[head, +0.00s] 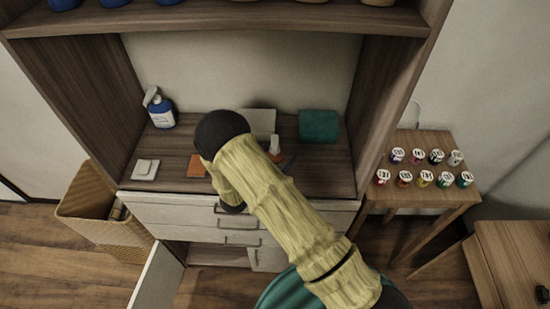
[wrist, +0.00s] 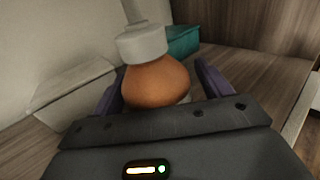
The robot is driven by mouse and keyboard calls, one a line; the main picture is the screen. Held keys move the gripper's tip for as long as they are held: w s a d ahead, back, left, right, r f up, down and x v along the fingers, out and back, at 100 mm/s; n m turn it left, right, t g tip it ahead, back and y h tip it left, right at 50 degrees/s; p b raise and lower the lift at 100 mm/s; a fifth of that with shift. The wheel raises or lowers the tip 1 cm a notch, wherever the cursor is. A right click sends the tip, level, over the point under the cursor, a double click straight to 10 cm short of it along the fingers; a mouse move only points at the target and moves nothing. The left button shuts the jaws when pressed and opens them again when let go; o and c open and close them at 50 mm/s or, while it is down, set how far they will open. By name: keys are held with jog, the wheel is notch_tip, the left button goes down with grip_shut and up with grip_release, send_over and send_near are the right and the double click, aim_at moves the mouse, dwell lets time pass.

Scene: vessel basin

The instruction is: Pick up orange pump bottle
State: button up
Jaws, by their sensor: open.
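The orange pump bottle (wrist: 157,84) stands upright in the wrist view, with a round orange body and a white collar and pump. Its lower part is hidden behind my gripper. My gripper (wrist: 158,90) is open, with one purple finger on each side of the orange body. I cannot tell whether either finger touches it. In the head view a white pump top (head: 274,144) shows just past my arm, on the cabinet counter. My arm hides the bottle's body and most of my gripper there.
A pale box (head: 262,122) and a teal box (head: 318,126) stand near the bottle. A shelf (head: 220,22) hangs above. A side table (head: 434,194) holds several small jars.

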dwell(0.4)
jog(key=c, duration=1.2)
notch_tip(320, 180, up, 10)
jog(key=shift+b, duration=1.05)
